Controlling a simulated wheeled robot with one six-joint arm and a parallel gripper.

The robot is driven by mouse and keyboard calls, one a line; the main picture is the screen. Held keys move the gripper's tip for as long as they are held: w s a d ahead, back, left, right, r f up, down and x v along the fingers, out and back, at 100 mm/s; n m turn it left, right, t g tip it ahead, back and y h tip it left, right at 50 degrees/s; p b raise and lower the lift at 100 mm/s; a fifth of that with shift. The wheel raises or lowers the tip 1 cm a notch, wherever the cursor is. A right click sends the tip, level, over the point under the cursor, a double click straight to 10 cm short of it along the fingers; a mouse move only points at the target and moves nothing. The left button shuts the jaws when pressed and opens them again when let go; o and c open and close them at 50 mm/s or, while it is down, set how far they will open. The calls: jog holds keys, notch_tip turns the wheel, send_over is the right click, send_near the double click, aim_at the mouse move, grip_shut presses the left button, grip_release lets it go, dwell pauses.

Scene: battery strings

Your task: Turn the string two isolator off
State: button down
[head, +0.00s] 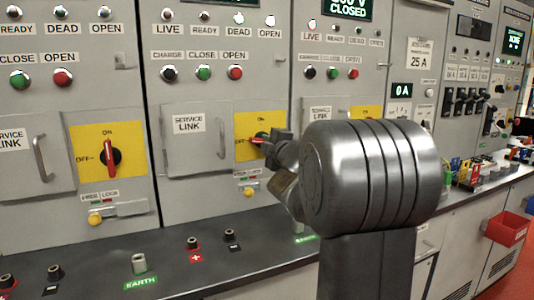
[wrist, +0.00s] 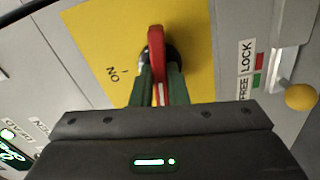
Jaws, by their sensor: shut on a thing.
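The isolator on the middle panel has a red handle (wrist: 156,45) on a yellow plate (head: 248,122). My gripper (wrist: 160,78) is shut on this handle, with one green-edged finger on each side of it. In the head view my gripper (head: 268,138) reaches the plate from the right and hides part of the knob. The handle lies sideways, in line with the OFF mark at the plate's left and across the ON direction. No string number is readable on this panel.
The left panel has a similar isolator (head: 110,157) with its handle upright at ON. A yellow lock knob (head: 248,191) sits below the middle plate, beside the FREE/LOCK label. A dark counter (head: 170,262) with terminals runs below. A service link door (head: 197,138) is at left.

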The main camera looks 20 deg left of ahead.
jog(key=shift+f+n+b, duration=0.1)
jog(key=shift+n+b, duration=0.55)
jog(key=shift+n, duration=0.35)
jog(key=c, duration=1.4)
grip_release()
jog(key=shift+c, duration=0.2)
jog(key=p+v, duration=0.1)
jog(key=v, duration=1.2)
jog(key=shift+s+d, duration=0.2)
jog(key=shift+s, duration=0.15)
